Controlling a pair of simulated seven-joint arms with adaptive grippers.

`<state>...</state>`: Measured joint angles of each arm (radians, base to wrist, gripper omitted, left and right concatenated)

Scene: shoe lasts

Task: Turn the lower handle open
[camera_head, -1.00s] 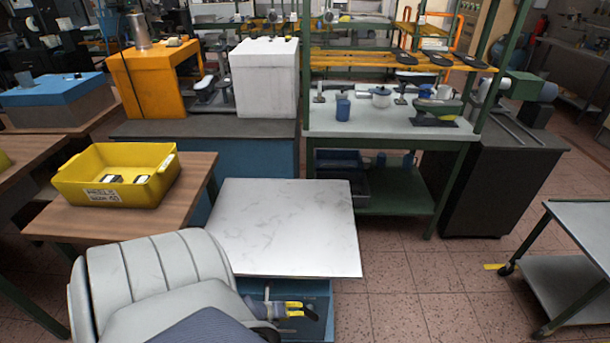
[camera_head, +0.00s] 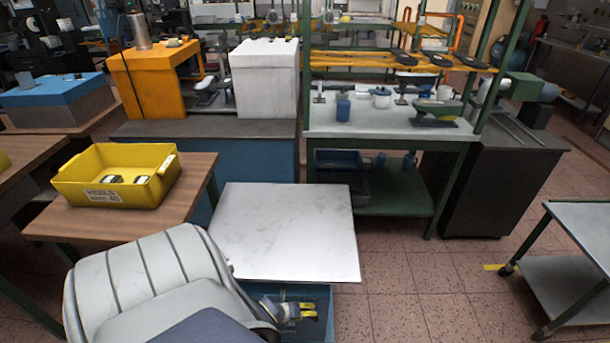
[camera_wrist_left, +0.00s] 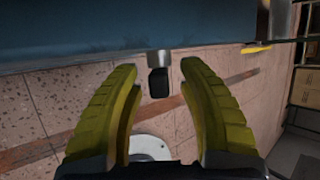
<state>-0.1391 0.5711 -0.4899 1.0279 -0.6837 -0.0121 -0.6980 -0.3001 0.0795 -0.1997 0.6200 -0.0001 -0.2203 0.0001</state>
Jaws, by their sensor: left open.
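A handle with a silver collar and a black end (camera_wrist_left: 159,80) sticks out below the edge of a blue body (camera_wrist_left: 90,28) in the left wrist view. My left gripper (camera_wrist_left: 158,72) is open, and its two yellow-green fingers stand on either side of the handle with gaps. In the head view my left gripper (camera_head: 309,312) shows yellow fingertips in front of the blue cabinet (camera_head: 322,294) under a white marbled top (camera_head: 285,235). The handle cannot be made out in the head view. My right gripper is not in view.
A wooden table (camera_head: 120,222) with a yellow bin (camera_head: 120,185) stands to the left. A green-framed bench (camera_head: 385,130) stands behind. A grey trolley (camera_head: 570,270) is at the right. The tiled floor (camera_head: 425,300) right of the cabinet is clear.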

